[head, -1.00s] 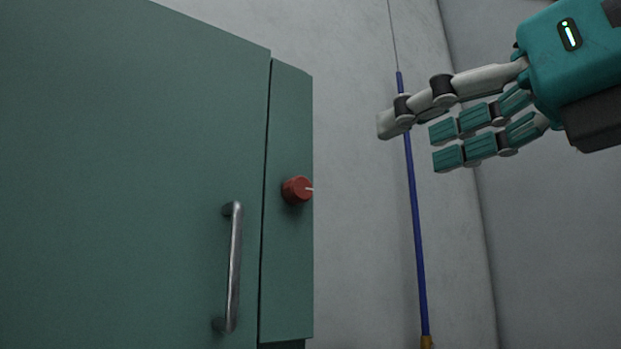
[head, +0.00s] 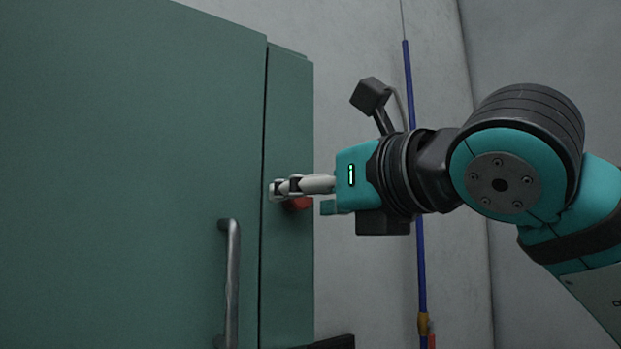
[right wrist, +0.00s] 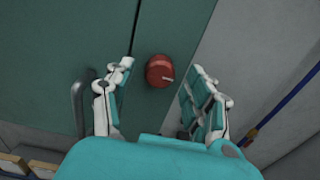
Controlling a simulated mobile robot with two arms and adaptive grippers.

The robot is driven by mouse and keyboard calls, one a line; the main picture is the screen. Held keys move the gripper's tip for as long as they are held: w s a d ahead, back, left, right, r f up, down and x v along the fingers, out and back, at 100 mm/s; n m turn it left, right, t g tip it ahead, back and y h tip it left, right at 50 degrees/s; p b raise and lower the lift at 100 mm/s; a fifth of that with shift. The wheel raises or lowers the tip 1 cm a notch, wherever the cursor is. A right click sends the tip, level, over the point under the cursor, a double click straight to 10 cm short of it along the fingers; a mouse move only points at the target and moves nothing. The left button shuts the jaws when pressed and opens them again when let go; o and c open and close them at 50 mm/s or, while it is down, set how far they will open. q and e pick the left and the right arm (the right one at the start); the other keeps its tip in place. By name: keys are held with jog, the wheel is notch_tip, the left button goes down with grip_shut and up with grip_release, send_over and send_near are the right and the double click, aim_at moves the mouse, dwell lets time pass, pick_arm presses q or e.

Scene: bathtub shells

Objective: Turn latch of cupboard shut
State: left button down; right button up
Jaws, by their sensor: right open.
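The cupboard (head: 130,180) is a green cabinet filling the left of the head view, with its door closed against a narrow side panel. The latch is a red round knob (head: 299,203) on that panel, partly hidden by my right gripper (head: 292,190). In the right wrist view the whole knob (right wrist: 160,71) shows, with a pale mark pointing right. My right gripper (right wrist: 157,92) is open, its fingers on either side of the knob. I cannot tell whether they touch it. My left gripper is in neither view.
A metal door handle (head: 232,280) stands left of the latch, and it shows at the left in the right wrist view (right wrist: 82,103). A blue pole (head: 418,250) stands against the grey wall (head: 360,50) behind my right arm.

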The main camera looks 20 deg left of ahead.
grip_shut()
dwell(0.5)
jog(key=shift+n+b, duration=1.9)
jog(key=shift+n, duration=7)
